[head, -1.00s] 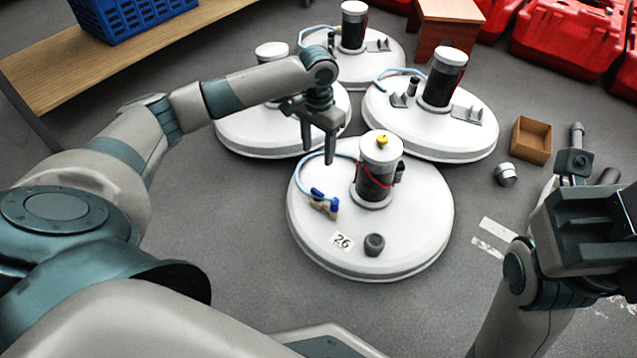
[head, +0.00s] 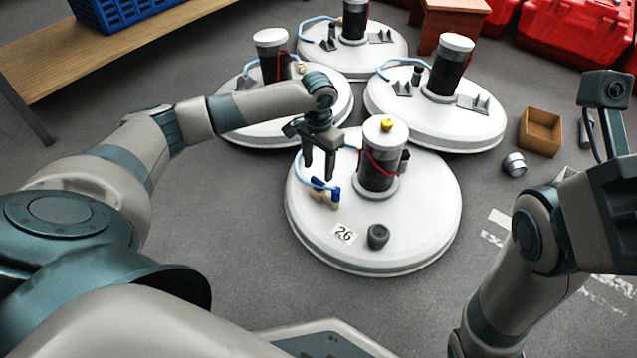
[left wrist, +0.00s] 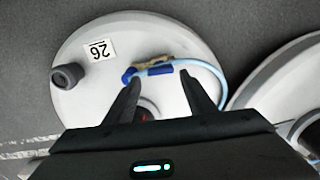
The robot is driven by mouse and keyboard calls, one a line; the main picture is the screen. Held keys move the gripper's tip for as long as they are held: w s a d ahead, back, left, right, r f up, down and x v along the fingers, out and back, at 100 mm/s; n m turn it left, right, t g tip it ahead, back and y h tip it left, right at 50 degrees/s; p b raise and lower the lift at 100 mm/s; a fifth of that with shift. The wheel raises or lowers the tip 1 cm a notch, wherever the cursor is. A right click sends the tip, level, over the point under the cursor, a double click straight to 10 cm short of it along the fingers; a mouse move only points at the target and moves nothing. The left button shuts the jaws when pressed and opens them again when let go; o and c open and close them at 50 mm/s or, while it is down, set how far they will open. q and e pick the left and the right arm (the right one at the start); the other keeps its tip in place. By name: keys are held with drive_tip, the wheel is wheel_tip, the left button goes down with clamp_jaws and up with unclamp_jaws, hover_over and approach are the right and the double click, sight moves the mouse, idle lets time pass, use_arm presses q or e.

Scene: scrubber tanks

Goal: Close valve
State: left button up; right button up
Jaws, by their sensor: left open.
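The valve (head: 324,188) has a blue handle and a tan body. It sits on the white round tank lid marked 26 (head: 420,235), left of the dark cylinder with a white cap (head: 376,168), and a light blue hose joins it. In the left wrist view the blue handle (left wrist: 158,70) lies just beyond the fingertips. My left gripper (head: 320,174) is open and empty, pointing down above the valve; its fingers also show in the left wrist view (left wrist: 158,82). I see no contact with the valve. My right arm is at the right edge; its fingers cannot be made out.
Several similar white lids (head: 470,125) stand behind. A small brown box (head: 541,132) and a grey cap (head: 514,164) lie on the floor at right. A wooden bench (head: 60,62) with a blue crate (head: 125,8) is at upper left. Red cases (head: 560,40) stand behind.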

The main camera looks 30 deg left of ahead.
sight(318, 181)
use_arm(q)
drive_tip(key=shift+f+b, duration=1.35)
drive_tip(key=shift+f, duration=1.35)
drive_tip(key=shift+c, duration=0.3)
drive_tip(key=c, duration=0.7)
